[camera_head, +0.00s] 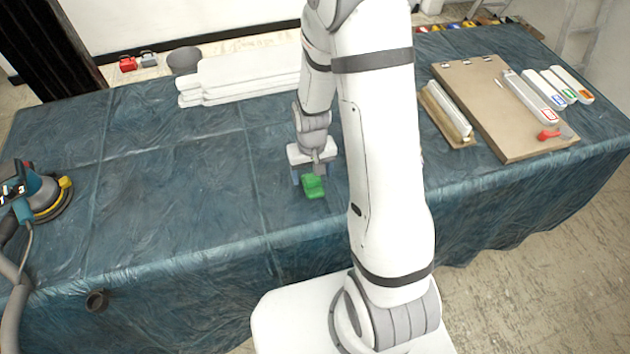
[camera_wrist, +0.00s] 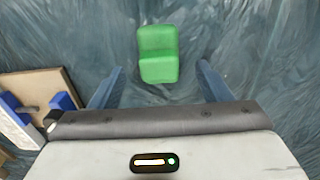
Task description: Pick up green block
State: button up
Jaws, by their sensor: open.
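The green block (camera_head: 314,187) lies on the blue-covered table near its front edge, partly behind my gripper in the head view. In the wrist view the green block (camera_wrist: 158,54) shows whole, with a step or crease across its middle. My gripper (camera_head: 308,178) is just above and beside the block. In the wrist view my gripper (camera_wrist: 160,88) has its two blue fingers wide apart. The block shows between and ahead of the fingertips, and nothing is held. I cannot tell the exact height of the fingers above the cloth.
The blue-covered table (camera_head: 170,210) is clear left of the block. A sander (camera_head: 45,195) lies at the far left. White boards (camera_head: 245,75) are stacked at the back. A brown board (camera_head: 490,115) with white strips lies right of my arm.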

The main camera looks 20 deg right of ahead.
jog(key=shift+f, duration=1.35)
jog(key=c, duration=1.1)
